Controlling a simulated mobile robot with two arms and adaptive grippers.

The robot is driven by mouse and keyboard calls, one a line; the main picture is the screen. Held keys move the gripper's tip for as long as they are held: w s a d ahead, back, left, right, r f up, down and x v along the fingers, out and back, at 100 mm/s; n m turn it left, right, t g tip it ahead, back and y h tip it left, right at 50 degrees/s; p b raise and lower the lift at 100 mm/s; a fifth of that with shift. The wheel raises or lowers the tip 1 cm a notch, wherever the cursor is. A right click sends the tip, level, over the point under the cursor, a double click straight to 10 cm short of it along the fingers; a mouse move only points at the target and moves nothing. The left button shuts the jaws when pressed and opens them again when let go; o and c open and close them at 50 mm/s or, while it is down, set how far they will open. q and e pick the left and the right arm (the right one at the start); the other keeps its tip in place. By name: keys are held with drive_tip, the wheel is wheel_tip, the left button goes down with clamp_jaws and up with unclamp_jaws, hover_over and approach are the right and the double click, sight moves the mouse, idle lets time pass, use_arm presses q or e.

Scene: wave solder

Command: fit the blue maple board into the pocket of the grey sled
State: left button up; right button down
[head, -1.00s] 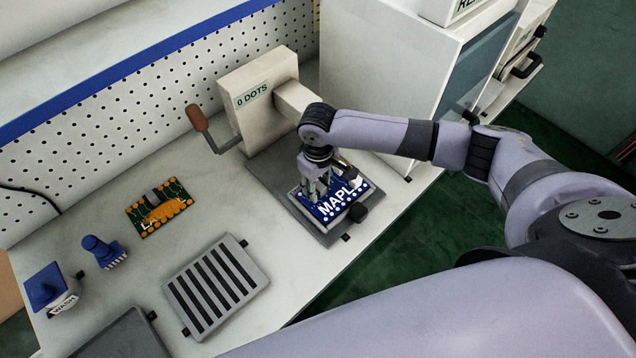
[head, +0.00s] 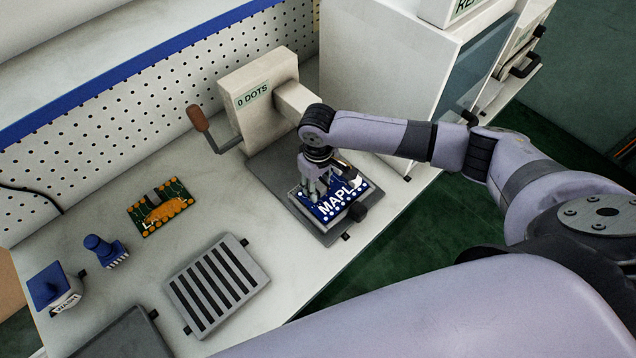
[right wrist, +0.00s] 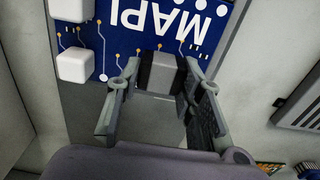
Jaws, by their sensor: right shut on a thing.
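The blue maple board (head: 337,203), with white "MAPL" lettering showing, lies over the grey sled (head: 318,233) at the foot of the press marked "0 DOTS". My right gripper (head: 317,194) points down at the board from above. In the right wrist view the gripper (right wrist: 160,85) is shut on a grey block at the edge of the board (right wrist: 135,35). A grey rim runs beside the board there. Whether the board sits fully down in the pocket cannot be told. My left gripper is not in view.
The press (head: 258,88) with its wooden-handled crank (head: 198,118) stands behind the board.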

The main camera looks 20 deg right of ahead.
drive_tip(key=shift+f, duration=0.65)
idle(0.3)
drive_tip(key=shift+p, duration=0.45)
idle(0.8)
drive_tip(key=c, duration=1)
unclamp_jaws()
drive_tip(key=shift+r, duration=0.1)
wheel_tip(320, 180, up, 12)
